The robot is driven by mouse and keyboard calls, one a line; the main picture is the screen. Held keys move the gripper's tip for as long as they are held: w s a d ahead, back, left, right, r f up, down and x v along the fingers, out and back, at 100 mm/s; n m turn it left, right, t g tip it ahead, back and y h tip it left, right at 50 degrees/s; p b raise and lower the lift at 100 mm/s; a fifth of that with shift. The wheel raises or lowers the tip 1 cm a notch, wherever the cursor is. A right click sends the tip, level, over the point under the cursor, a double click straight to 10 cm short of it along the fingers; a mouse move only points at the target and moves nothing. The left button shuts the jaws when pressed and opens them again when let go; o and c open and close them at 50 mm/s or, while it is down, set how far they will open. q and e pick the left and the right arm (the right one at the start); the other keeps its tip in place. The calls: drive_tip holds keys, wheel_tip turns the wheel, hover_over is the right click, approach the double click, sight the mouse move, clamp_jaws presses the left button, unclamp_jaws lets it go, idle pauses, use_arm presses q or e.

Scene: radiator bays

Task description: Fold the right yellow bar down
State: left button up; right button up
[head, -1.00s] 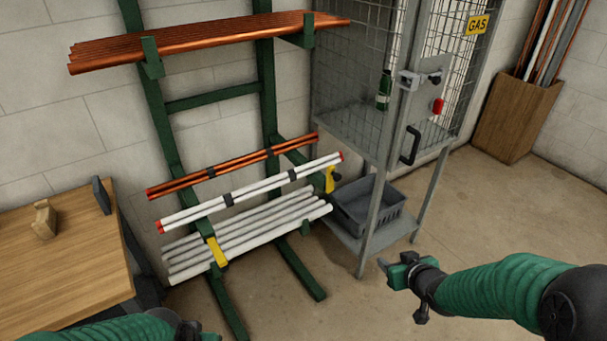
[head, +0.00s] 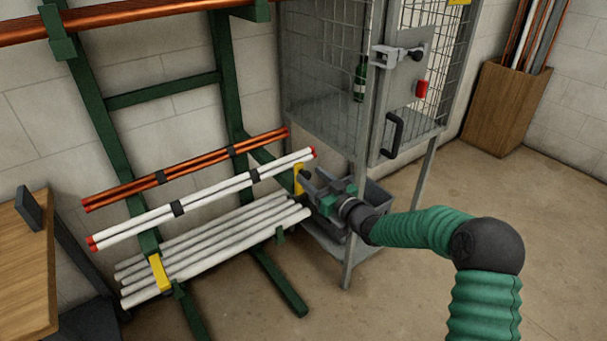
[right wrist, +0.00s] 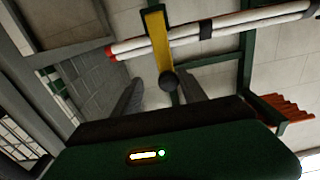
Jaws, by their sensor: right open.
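The right yellow bar (head: 298,180) stands upright at the right end of the rack's arm, beside the red-capped ends of the white pipes (head: 215,198). In the right wrist view the yellow bar (right wrist: 157,45) has a dark round knob (right wrist: 168,81) at its end, between my finger tips. My right gripper (head: 312,182) is open, right at the bar; I cannot tell whether it touches. The left yellow bar (head: 160,272) is on the rack's left arm. My left gripper is out of view.
The green rack (head: 225,95) holds copper pipes (head: 190,168) and more white pipes (head: 215,245) lower down. A wooden table (head: 20,270) is at left.

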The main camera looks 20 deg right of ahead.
sight(300, 170)
drive_tip(key=w+a, duration=0.1)
drive_tip(key=w, duration=0.1)
drive_tip(key=w+a, duration=0.1)
drive_tip(key=shift+w+a+r, duration=0.1)
drive_tip(key=shift+w+a, duration=0.25)
drive_tip(key=shift+w+a+r, duration=0.1)
drive_tip(key=shift+w+a, duration=0.05)
drive_tip(key=shift+a, duration=0.2)
drive_tip(key=shift+d, duration=0.4)
drive_tip(key=shift+c, duration=0.7)
drive_tip(key=shift+d, duration=0.2)
drive_tip(key=shift+c, duration=1.2)
drive_tip(key=shift+d, duration=0.1)
drive_tip(key=shift+c, duration=1.2)
drive_tip(key=shift+a, duration=0.35)
clamp_jaws()
drive_tip(key=shift+d+r, duration=0.1)
drive_tip(key=shift+r, duration=0.05)
